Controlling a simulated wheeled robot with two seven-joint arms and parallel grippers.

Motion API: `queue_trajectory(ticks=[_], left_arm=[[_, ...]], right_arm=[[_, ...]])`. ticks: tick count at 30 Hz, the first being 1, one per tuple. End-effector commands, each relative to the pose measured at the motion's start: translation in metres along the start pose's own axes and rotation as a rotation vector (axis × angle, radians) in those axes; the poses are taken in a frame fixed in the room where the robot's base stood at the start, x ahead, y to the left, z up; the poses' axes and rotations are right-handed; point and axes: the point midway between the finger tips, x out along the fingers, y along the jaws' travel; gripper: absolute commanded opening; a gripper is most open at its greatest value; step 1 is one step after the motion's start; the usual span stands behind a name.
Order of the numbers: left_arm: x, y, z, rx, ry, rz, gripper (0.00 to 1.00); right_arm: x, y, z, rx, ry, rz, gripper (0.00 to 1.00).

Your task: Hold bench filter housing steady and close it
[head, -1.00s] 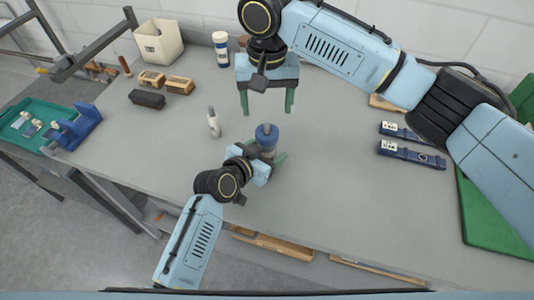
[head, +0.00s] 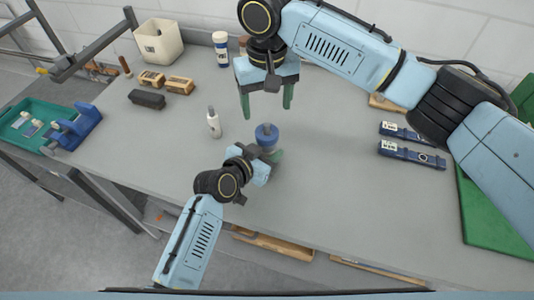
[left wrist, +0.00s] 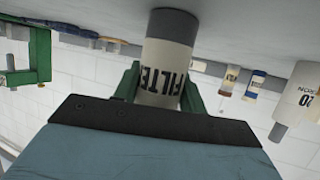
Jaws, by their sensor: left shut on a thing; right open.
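The bench filter housing (head: 266,140) stands upright on the table, with a blue cap on top in the head view. In the left wrist view its pale body (left wrist: 160,75) has a dark "FILTER" label and a grey end against the tabletop; that picture is upside down. My left gripper (head: 268,155) is shut on the housing's body, with green fingers on either side of it. My right gripper (head: 267,110) is open and empty, fingers pointing down, beyond the housing. Whether the cap is fully seated cannot be told.
A small white bottle (head: 213,123) stands left of the housing. A black block (head: 147,99), brown brushes (head: 180,85) and a white bin (head: 159,41) are farther left. Blue strap-like tools (head: 411,154) lie at right beside a green mat (head: 487,215).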

Motion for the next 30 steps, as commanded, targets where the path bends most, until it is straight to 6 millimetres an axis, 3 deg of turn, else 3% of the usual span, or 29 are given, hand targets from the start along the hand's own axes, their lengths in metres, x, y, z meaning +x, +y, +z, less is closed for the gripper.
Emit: queue_trajectory(ticks=[30], left_arm=[[-0.0001, -0.0002, 0.0008, 0.000, -0.002, 0.000, 0.00]], right_arm=[[-0.0003, -0.0004, -0.0004, -1.923, 0.000, 0.002, 0.70]])
